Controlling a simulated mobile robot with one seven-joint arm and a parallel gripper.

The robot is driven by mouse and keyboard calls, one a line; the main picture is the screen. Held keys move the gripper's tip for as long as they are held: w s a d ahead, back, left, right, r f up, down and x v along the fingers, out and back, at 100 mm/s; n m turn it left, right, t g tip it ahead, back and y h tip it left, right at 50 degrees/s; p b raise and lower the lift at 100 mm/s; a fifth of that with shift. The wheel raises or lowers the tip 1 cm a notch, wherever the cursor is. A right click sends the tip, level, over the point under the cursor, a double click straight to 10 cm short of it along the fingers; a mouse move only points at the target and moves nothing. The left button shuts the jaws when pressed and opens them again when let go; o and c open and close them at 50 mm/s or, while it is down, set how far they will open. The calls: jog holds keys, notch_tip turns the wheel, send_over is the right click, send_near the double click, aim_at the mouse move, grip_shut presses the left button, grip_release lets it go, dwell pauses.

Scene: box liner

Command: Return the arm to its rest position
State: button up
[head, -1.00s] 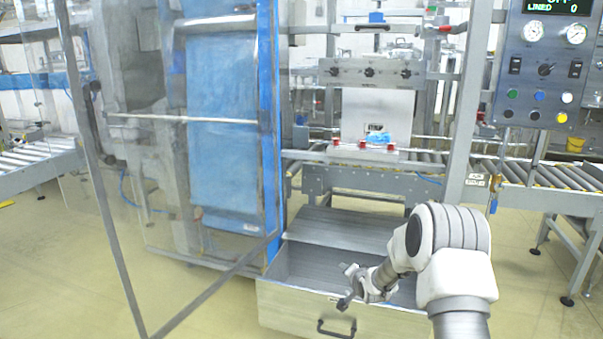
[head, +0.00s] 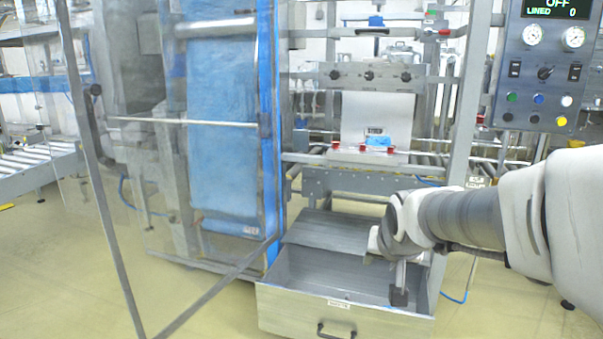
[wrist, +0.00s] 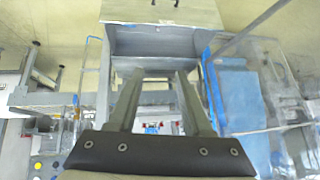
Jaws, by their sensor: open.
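My arm (head: 460,215) reaches in from the right edge in the head view. My gripper (head: 398,296) points down over the right part of the open metal drawer. In the wrist view my gripper (wrist: 160,75) shows two fingers spread apart with nothing between them. The drawer also shows in the wrist view (wrist: 165,15), beyond the fingertips.
The metal drawer (head: 290,310) stands pulled out in front of the machine. A clear door (head: 110,200) swings open at left, beside a blue film sheet (head: 222,140). A control panel (head: 545,70) is at upper right. Floor is free at lower left.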

jog(key=s+a+r+n+g, duration=0.1)
jog(key=s+n+g, duration=0.15)
jog(key=s, duration=1.95)
notch_tip(320, 180, up, 28)
jog(key=p, duration=2.8)
jog(key=shift+w+y+p, duration=0.15)
jog(key=shift+y+p, duration=0.15)
